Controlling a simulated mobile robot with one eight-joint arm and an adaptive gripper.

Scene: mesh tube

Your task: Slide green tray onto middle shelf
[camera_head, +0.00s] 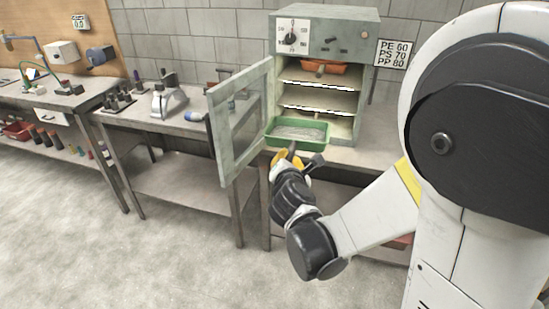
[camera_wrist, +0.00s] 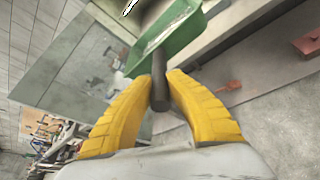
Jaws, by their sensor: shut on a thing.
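The green tray (camera_head: 297,140) is a shallow tray with a grey inside, held in front of the open oven (camera_head: 325,58) at about the height of its lower part. My gripper (camera_head: 292,160) is below and in front of the tray. In the wrist view the yellow fingers of my gripper (camera_wrist: 160,84) are shut around a dark round handle (camera_wrist: 160,98) that runs to the tray (camera_wrist: 183,40). The oven has several shelf levels. The middle shelf (camera_head: 318,96) looks empty, and an orange tray (camera_head: 324,67) sits on the upper level.
The oven door (camera_head: 243,120) stands open to the left, close beside the tray. The oven rests on a bench (camera_head: 365,155). A second bench (camera_head: 190,125) with tools stands to the left. The floor (camera_head: 150,255) at the front left is clear.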

